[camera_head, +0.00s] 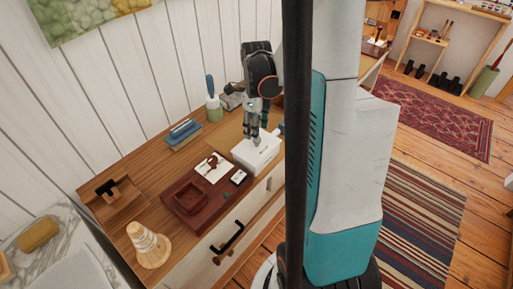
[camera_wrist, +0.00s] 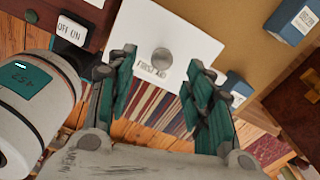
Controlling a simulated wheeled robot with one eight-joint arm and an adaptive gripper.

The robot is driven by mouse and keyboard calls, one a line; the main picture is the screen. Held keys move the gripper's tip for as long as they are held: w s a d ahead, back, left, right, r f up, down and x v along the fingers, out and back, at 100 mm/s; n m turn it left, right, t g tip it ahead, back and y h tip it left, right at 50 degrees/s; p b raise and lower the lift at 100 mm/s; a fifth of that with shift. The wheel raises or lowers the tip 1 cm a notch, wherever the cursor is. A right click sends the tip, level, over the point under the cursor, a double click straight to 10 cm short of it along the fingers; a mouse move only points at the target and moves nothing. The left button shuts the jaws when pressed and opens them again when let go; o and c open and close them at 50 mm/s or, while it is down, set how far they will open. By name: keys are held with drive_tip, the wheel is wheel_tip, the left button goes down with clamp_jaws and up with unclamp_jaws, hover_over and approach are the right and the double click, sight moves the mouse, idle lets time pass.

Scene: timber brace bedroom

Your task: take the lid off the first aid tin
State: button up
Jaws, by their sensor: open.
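The first aid tin (camera_head: 258,152) is a white box on the wooden dresser top, close to the front edge. In the wrist view its white lid (camera_wrist: 178,28) carries the words "FIRST AID" and a round grey knob (camera_wrist: 162,61) in the middle. The lid appears seated on the tin. My gripper (camera_head: 257,140) points down just above the lid. In the wrist view my gripper (camera_wrist: 163,70) is open, with a teal-padded finger on either side of the knob. I cannot tell whether the fingers touch the lid.
A dark red tray (camera_head: 215,214) lies left of the tin, with a small white switch box (camera_head: 238,176) near its right end.

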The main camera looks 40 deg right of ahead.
drive_tip(key=shift+w+d+f+b, duration=0.1)
drive_tip(key=shift+f+b, duration=0.65)
drive_tip(key=shift+f, duration=0.75)
drive_tip(key=shift+w+f+b, duration=0.1)
drive_tip(key=shift+f+b, duration=0.6)
drive_tip(key=shift+f, duration=0.8)
drive_tip(key=shift+r, duration=0.1)
drive_tip(key=shift+c, duration=0.4)
clamp_jaws()
